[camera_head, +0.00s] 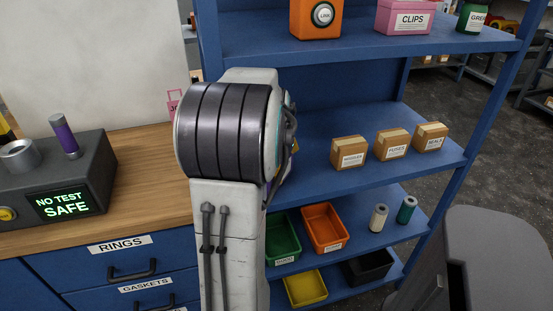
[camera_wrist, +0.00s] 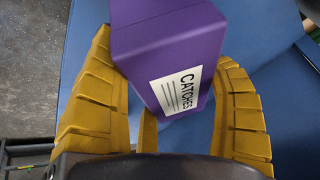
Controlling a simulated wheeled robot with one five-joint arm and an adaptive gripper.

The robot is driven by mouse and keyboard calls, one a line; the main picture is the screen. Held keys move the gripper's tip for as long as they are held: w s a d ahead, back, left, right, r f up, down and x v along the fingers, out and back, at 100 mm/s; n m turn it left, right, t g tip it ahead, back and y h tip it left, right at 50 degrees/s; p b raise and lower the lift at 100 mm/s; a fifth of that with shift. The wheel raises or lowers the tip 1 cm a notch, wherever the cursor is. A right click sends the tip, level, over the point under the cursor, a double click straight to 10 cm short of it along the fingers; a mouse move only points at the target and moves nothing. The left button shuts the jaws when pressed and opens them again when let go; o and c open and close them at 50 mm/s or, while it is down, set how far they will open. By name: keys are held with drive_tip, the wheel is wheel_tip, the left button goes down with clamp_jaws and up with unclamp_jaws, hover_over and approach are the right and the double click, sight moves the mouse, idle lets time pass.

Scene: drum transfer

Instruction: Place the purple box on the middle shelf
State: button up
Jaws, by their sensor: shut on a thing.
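The purple box (camera_wrist: 165,35) shows in the wrist view, with a white label reading CATCHES. My gripper (camera_wrist: 168,62) has its yellow fingers on both sides of the box and is shut on it. The box sits tilted in that picture, with blue surfaces behind it. In the head view my arm hides the box and nearly all of the gripper. The middle shelf (camera_head: 320,184) is blue, right of my arm, with three cardboard boxes (camera_head: 393,144) in a row. I cannot tell whether the purple box touches the shelf.
The upper shelf (camera_head: 355,46) holds an orange box (camera_head: 316,18), a pink CLIPS box (camera_head: 404,17) and a green container (camera_head: 471,18). The lower shelves hold bins (camera_head: 325,228) and two spools (camera_head: 378,217). A wooden workbench (camera_head: 150,190) with a dark tester (camera_head: 60,180) stands left.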

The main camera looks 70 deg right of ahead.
drive_tip(key=o, duration=1.2)
drive_tip(key=shift+r, duration=0.1)
drive_tip(key=shift+r, duration=0.25)
drive_tip(key=v, duration=1.1)
drive_tip(key=shift+s+a+r+p, duration=0.1)
drive_tip(key=shift+a+r+p, duration=0.1)
drive_tip(key=shift+p, duration=0.1)
